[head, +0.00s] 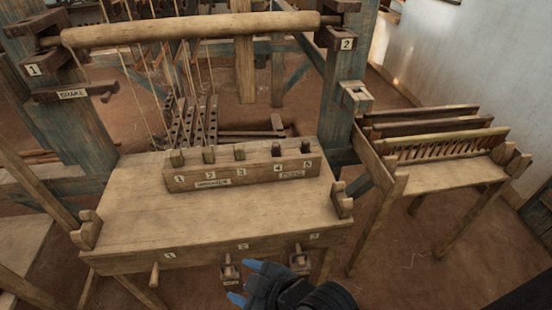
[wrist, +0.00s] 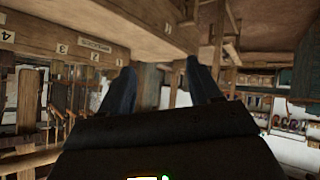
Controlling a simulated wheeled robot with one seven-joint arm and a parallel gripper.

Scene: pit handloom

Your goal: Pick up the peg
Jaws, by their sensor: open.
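Short pegs stand in a numbered wooden block (head: 245,175) on the bench. Another light peg (head: 154,275) sticks out of the bench front below label 1. I cannot tell which peg is the task's. My gripper (head: 246,282) is open with blue fingertips, in front of the bench's front edge near label 2. In the wrist view my gripper (wrist: 160,72) shows nothing between its fingers.
Small wooden pieces hang at the bench front at label 2 (head: 229,272) and label 3 (head: 299,262), close to my gripper. A roller (head: 190,28) and loom posts stand behind the bench (head: 120,215). A side rack (head: 440,175) stands at right. Floor is clear at lower right.

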